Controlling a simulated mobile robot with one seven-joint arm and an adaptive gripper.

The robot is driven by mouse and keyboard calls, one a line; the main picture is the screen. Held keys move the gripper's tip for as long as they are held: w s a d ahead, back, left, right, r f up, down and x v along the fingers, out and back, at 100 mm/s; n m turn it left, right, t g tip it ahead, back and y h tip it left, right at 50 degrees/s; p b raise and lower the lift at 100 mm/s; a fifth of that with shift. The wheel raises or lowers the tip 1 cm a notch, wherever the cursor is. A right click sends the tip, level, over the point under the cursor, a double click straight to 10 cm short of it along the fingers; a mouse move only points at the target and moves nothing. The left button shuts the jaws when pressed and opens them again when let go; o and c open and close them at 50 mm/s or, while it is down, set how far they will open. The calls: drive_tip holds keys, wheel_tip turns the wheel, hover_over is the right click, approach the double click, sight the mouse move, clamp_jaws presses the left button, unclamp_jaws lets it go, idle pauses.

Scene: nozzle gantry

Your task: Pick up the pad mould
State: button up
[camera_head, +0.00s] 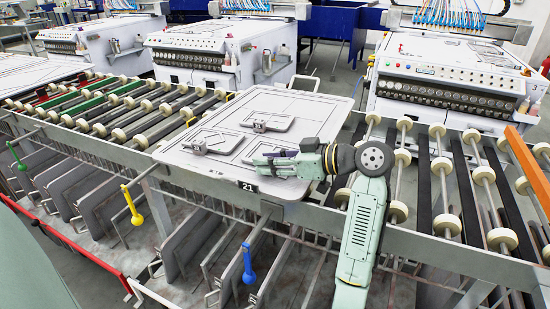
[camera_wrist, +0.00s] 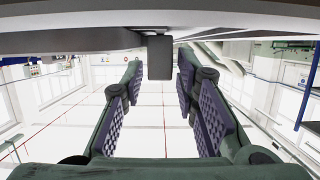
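A large pale grey board (camera_head: 310,108) lies across the roller rails, marked 21 on its front edge. On it are flat grey framed plates with small metal blocks: a back plate (camera_head: 282,122) and a left plate (camera_head: 217,141). Another plate outline lies partly hidden behind my gripper. I cannot tell which piece is the pad mould. My gripper (camera_head: 264,163) is low over the board's front part, pointing left; contact is unclear. A dark grey surface edge (camera_wrist: 70,42) crosses the top there.
Rails with pale rollers (camera_head: 470,135) run on both sides of the board. Yellow (camera_head: 132,207) and blue (camera_head: 248,265) handles hang below the front rail. White machines (camera_head: 450,80) with knob panels stand behind. An orange bar (camera_head: 525,165) lies at right.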

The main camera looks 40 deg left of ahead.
clamp_jaws()
drive_tip(key=shift+r, duration=0.1)
idle(0.5)
